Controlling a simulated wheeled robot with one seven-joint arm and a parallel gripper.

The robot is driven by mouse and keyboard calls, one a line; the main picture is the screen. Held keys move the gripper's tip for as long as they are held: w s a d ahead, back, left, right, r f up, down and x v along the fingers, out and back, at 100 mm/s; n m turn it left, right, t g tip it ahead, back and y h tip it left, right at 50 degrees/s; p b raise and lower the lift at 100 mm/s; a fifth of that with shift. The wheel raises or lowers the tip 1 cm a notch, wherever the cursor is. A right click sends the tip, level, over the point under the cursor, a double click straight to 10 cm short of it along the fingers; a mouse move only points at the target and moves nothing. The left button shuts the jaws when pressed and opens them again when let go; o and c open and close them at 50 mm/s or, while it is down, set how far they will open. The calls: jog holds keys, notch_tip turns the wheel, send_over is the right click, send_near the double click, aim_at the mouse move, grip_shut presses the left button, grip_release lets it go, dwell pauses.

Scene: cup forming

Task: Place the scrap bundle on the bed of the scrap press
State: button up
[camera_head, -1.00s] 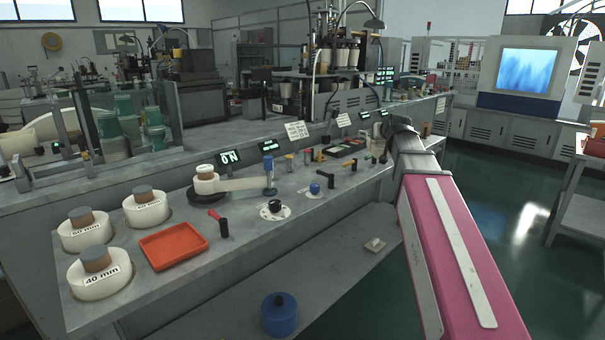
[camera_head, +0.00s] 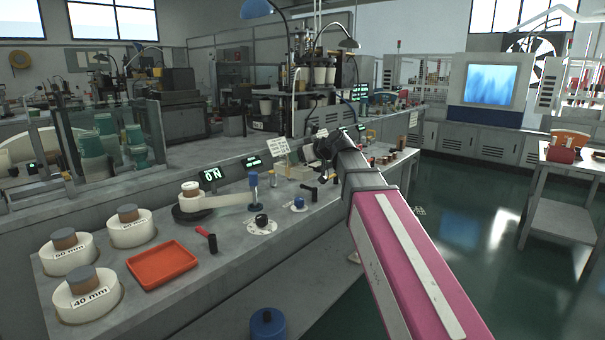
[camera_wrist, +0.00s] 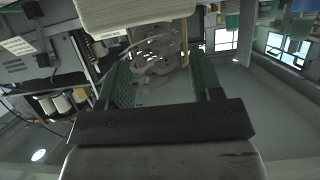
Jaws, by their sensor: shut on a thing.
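My gripper (camera_head: 325,148) is at the end of my arm over the right half of the grey workbench, and its fingers look small and dark in the head view. In the wrist view my gripper (camera_wrist: 160,80) has two green-padded fingers closed on a pale grey, crumpled scrap bundle (camera_wrist: 157,62). The bundle sits between the fingers, near their tips. In the head view I cannot make the bundle out against the arm. I cannot tell for sure which machine is the scrap press, or see its bed.
A blue canister (camera_head: 267,325) stands below. A side table (camera_head: 570,155) is at right; the green floor between is open.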

jog(key=shift+w+d+f, duration=0.1)
jog(key=shift+w+f, duration=0.95)
jog(key=shift+f, duration=0.25)
jog(key=shift+w+d+f, duration=0.1)
jog(key=shift+w+f, duration=0.9)
jog(key=shift+f, duration=0.3)
jog(key=shift+w+d+f, duration=0.1)
jog(key=shift+w+f, duration=0.95)
jog(key=shift+f, duration=0.25)
jog(key=o, duration=1)
jog(key=shift+f, duration=0.1)
